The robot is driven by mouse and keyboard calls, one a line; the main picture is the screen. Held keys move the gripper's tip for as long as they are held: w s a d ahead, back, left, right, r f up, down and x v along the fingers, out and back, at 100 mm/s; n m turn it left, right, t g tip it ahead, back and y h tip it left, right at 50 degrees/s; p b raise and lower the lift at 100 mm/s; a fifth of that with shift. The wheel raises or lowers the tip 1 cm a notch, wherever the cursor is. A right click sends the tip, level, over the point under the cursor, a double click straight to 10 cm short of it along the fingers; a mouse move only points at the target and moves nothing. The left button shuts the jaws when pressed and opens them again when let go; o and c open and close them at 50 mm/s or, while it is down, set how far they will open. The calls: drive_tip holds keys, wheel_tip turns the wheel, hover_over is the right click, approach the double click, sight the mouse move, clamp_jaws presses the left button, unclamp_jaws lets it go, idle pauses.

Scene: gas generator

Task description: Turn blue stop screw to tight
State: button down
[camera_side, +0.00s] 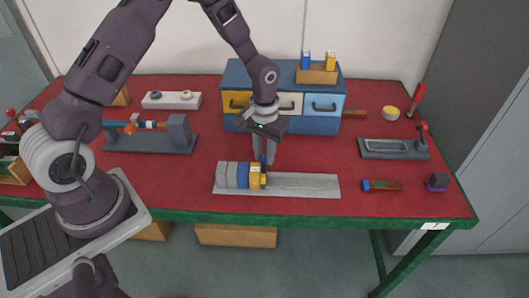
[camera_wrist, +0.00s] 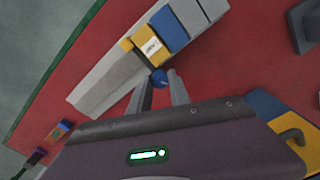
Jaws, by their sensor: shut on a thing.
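The blue stop screw (camera_wrist: 159,77) shows as a small round blue head between my fingertips in the wrist view. In the side view, my gripper (camera_side: 264,158) points down at the back side of the block row, and the screw is mostly hidden by the fingers. In the wrist view, my gripper (camera_wrist: 160,82) is shut on the screw head. The screw sits beside the yellow block (camera_wrist: 148,46), which has a white label. That block stands at the end of a row on the grey rail (camera_side: 305,185). How tight the screw is cannot be told.
A blue block (camera_side: 242,176) and grey blocks (camera_side: 226,175) fill the rail's left part; its right part is bare. A drawer cabinet (camera_side: 325,106) stands behind my gripper. A grey fixture (camera_side: 150,143) lies left, and a blue-ended piece (camera_side: 381,185) lies right.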

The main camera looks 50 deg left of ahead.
sight(264, 157)
drive_tip(key=shift+m, duration=2.8)
drive_tip(key=c, duration=1.2)
unclamp_jaws()
wheel_tip(264, 157, up, 7)
drive_tip(key=shift+r, duration=0.1)
